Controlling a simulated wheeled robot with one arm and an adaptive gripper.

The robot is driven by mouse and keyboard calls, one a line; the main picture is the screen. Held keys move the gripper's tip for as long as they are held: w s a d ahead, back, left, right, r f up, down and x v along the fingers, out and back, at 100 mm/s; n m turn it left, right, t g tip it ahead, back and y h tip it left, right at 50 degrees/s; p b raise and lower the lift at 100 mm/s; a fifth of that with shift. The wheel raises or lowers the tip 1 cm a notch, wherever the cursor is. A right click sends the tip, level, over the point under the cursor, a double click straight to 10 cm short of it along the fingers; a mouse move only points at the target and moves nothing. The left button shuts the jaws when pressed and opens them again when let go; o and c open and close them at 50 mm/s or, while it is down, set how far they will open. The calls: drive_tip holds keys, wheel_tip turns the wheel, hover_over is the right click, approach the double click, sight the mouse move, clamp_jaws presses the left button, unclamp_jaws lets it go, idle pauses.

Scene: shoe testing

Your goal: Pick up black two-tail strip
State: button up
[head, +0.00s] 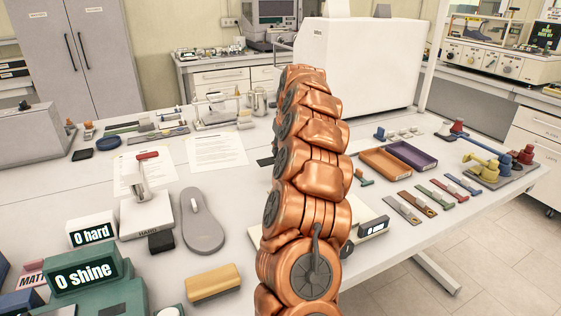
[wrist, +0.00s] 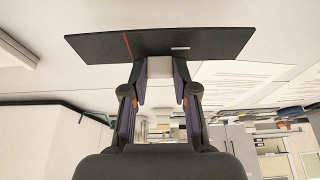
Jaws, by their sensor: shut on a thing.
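In the wrist view a flat black strip (wrist: 215,42) lies crosswise at the tips of my gripper (wrist: 160,72). It has a thin red line across it left of the middle and a small pale mark on the right. A pale block (wrist: 160,67) sits between the fingertips against the strip. My gripper is shut on the strip. Two separate tails cannot be made out. In the head view my copper-coloured arm hides the gripper and most of what is behind it.
The white table holds printed sheets (head: 215,151), a lever device (head: 145,205), an orange tray (head: 386,163) and a purple tray (head: 411,155). Coloured strips (head: 437,195) lie at the right. A large white box (head: 358,65) stands behind my arm.

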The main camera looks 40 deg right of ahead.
drive_tip(key=shift+r, duration=2.05)
drive_tip(key=shift+r+p, duration=1.7)
drive_tip(key=shift+r, duration=1.25)
